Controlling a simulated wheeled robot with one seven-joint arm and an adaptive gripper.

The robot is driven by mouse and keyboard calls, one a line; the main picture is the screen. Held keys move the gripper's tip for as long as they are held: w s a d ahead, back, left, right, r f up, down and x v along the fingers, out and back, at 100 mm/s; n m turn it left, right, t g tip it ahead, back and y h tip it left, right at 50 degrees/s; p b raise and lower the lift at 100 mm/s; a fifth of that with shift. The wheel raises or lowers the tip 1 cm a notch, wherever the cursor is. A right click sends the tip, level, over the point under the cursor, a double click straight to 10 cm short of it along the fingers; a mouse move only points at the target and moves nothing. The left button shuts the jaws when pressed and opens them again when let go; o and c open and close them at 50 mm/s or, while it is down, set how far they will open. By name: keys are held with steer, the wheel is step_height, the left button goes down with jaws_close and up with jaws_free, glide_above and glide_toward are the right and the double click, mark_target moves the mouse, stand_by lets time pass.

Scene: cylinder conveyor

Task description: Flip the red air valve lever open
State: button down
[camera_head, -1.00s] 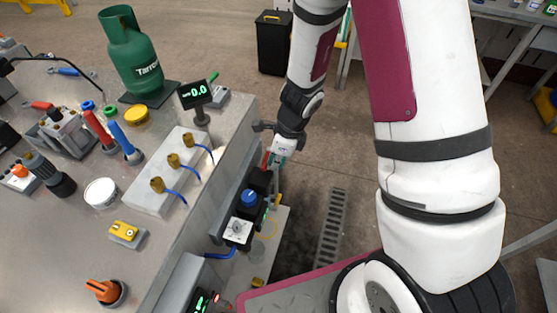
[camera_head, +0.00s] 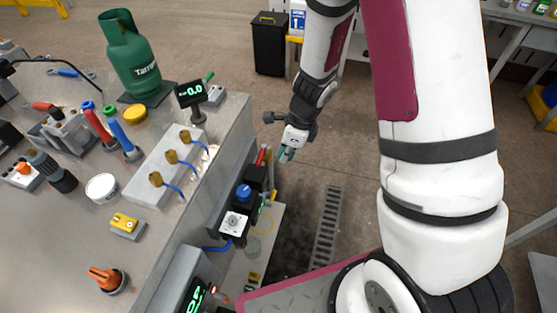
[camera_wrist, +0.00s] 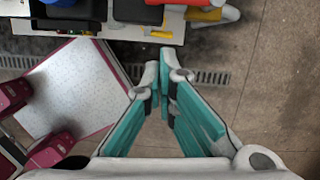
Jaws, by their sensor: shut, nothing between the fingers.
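The red air valve lever (camera_head: 262,156) stands at the far end of the low valve assembly beside the bench, its handle pointing up in the head view. In the wrist view the red lever (camera_wrist: 204,14) is at the top edge, partly cut off. My gripper (camera_head: 286,156) is to the right of the lever, apart from it, over the floor. In the wrist view my gripper (camera_wrist: 166,68) has its teal-padded fingers together at the tips, with nothing between them. The lever lies beyond the fingertips there.
A black valve block with a blue knob (camera_head: 243,192) and a white gauge (camera_head: 234,223) sit on the low shelf. The metal bench (camera_head: 70,250) fills the left. A green gas bottle (camera_head: 130,55) and small display (camera_head: 190,93) stand on it. Open floor lies right of the lever.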

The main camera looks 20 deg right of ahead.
steer(key=p+v, duration=0.1)
steer(key=v, duration=0.7)
steer(key=s+a+r+n+t, duration=0.1)
steer(key=s+r+n, duration=0.4)
steer(key=r, duration=0.4)
steer(key=s+a+r+n+t, duration=0.1)
steer(key=s+a+r+n, duration=0.15)
steer(key=r+n, duration=0.6)
steer(key=s+d+r+n+t+h, duration=0.1)
steer(key=s+d+r+n, duration=0.1)
steer(key=s+n, duration=0.3)
steer(key=s+d+r+n+h, duration=0.1)
steer(key=s+d+r+n, duration=0.1)
steer(key=s+r+n, duration=0.3)
steer(key=s, duration=0.2)
steer(key=shift+s+d+r+t, duration=0.2)
steer(key=shift+s+r+t, duration=0.1)
steer(key=shift+s+t, duration=0.1)
